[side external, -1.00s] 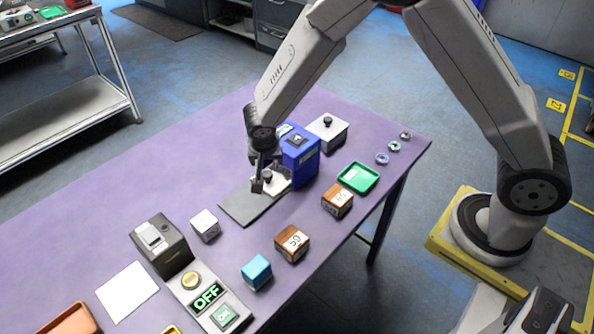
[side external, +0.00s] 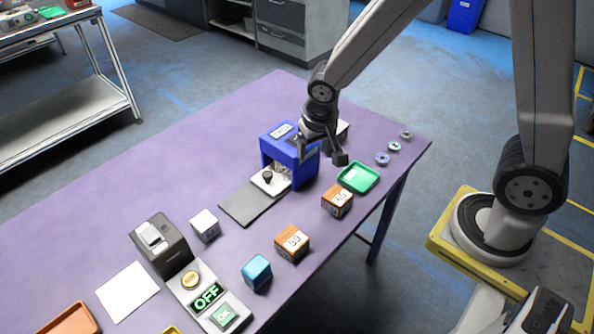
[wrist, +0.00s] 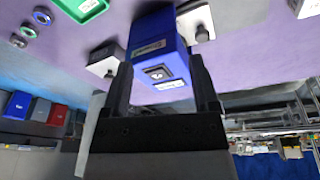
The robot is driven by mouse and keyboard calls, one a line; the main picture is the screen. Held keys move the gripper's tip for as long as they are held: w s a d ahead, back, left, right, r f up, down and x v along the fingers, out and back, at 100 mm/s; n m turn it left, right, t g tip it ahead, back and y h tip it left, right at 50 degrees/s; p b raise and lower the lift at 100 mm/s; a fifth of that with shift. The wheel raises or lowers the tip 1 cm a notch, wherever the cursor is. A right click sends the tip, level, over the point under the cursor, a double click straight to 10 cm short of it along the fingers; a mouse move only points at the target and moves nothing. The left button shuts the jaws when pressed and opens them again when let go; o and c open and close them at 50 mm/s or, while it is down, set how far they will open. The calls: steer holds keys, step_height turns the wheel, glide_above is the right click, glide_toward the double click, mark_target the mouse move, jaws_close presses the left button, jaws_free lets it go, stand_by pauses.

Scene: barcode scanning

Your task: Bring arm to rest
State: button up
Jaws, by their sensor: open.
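My gripper (side external: 322,157) is open and empty in the side external view, raised beside the blue box-shaped device (side external: 283,147) and near the green tray (side external: 360,178). In the wrist view, the two fingers of my gripper (wrist: 162,80) are spread apart, with the blue device (wrist: 158,50) showing between and beyond them. Nothing is held between the fingers.
A grey plate (side external: 250,206) lies before the blue device. Brown numbered cubes (side external: 292,243), a blue cube (side external: 257,272), a white cube (side external: 205,225) and a scanner-like unit (side external: 162,244) stand on the purple table (side external: 130,205). Small rings (side external: 382,159) lie at the right corner.

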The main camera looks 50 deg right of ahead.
steer(key=s+d+r+n+y, duration=0.1)
steer(key=s+n, duration=0.3)
steer(key=s, duration=0.4)
steer(key=shift+s+d+r, duration=0.15)
steer(key=shift+d+r, duration=0.35)
steer(key=shift+r, duration=0.35)
